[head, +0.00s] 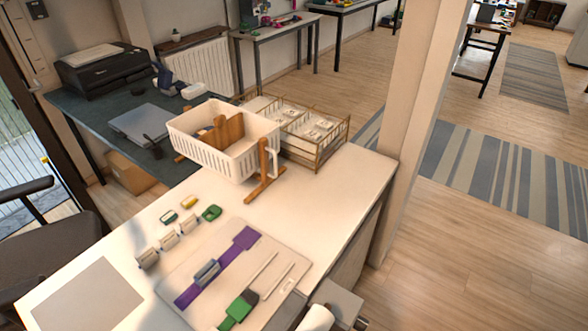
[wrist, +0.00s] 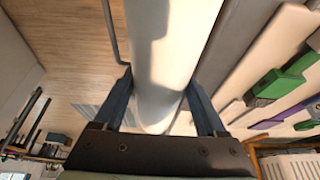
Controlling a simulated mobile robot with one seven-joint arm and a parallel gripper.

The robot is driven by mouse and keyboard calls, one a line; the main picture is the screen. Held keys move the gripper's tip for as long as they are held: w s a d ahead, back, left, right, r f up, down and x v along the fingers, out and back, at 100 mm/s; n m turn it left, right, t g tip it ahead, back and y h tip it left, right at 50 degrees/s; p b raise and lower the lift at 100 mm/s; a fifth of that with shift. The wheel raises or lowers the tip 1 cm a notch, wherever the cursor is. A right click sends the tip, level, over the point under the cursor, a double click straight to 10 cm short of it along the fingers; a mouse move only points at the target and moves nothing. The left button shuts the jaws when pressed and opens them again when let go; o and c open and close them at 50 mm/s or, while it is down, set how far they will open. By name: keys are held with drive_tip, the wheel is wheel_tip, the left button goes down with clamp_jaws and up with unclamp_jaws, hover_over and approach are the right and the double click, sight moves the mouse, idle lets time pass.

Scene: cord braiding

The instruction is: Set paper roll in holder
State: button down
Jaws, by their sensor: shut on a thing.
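The paper roll (wrist: 172,45) is a smooth white cylinder running up through the middle of the wrist view. My gripper (wrist: 159,82) is shut on it, with one dark finger on each side. The roll's far end runs out of the picture. A thin grey bent rod (wrist: 109,35) shows left of the roll; I cannot tell whether it belongs to the holder or touches the roll. In the head view a white rounded piece (head: 316,319) shows at the bottom edge by the worktop; I cannot tell whether it is the roll. The holder is not clearly seen.
The worktop (head: 330,190) carries a white basket (head: 225,138) among wooden stands, a wire rack (head: 318,135), and a pale board (head: 270,250) with purple and green pieces. A pillar (head: 420,110) stands at its far right corner. Open floor (head: 470,280) lies right.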

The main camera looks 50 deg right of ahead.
wheel_tip(320, 180, down, 7)
drive_tip(key=b, duration=0.4)
drive_tip(key=shift+b, duration=0.4)
drive_tip(key=shift+f, duration=0.65)
idle(0.9)
unclamp_jaws()
